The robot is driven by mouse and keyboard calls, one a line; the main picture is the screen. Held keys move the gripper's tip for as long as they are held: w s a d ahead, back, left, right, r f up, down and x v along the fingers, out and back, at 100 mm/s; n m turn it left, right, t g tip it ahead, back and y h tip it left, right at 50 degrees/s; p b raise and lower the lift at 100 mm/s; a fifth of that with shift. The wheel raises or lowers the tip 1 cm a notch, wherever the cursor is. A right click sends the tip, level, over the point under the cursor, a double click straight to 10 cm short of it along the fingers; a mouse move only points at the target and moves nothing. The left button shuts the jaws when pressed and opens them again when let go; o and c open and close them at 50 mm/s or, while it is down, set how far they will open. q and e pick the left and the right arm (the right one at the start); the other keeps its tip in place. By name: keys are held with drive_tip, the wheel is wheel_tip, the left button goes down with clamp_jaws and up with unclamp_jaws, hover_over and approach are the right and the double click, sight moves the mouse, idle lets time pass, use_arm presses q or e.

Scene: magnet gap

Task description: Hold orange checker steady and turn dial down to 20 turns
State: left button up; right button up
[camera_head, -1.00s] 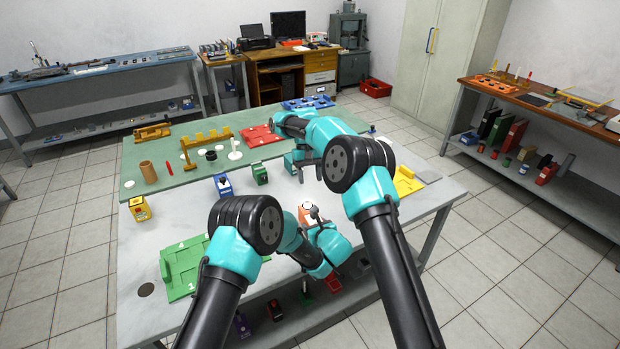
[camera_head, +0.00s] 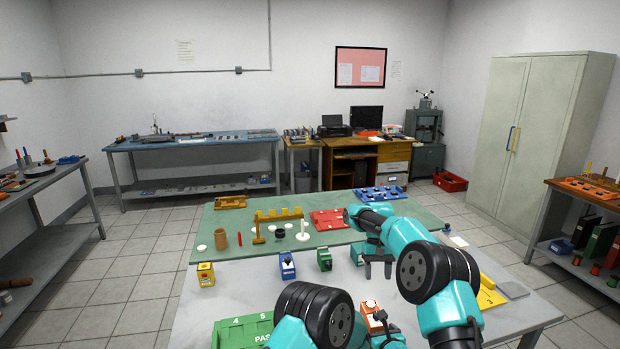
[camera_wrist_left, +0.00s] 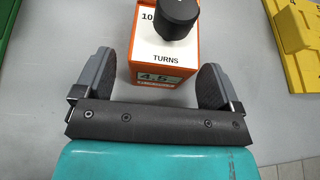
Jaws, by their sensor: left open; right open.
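The orange checker (camera_head: 371,316) stands near the front of the grey-white table in the head view. In the left wrist view the orange checker (camera_wrist_left: 165,65) shows a black dial (camera_wrist_left: 176,18), a "10" mark, the word TURNS and a label that seems to read 4.5. The top of the dial is cut off by the frame. My left gripper (camera_wrist_left: 157,68) is open, with one finger on each side of the checker's near end; a gap shows at the left finger, and contact at the right is unclear. My right gripper (camera_head: 377,268) is open and empty, behind and above the checker.
A green tray (camera_head: 238,331) lies left of the checker and a yellow fixture (camera_head: 488,294) lies to the right. Blue (camera_head: 287,266), green (camera_head: 324,259) and yellow (camera_head: 205,275) checkers stand farther back. A yellow rack (camera_head: 278,216) and red tray (camera_head: 328,219) are on the green mat.

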use_arm(q)
drive_tip(key=v, duration=0.9)
drive_tip(key=shift+s, duration=0.15)
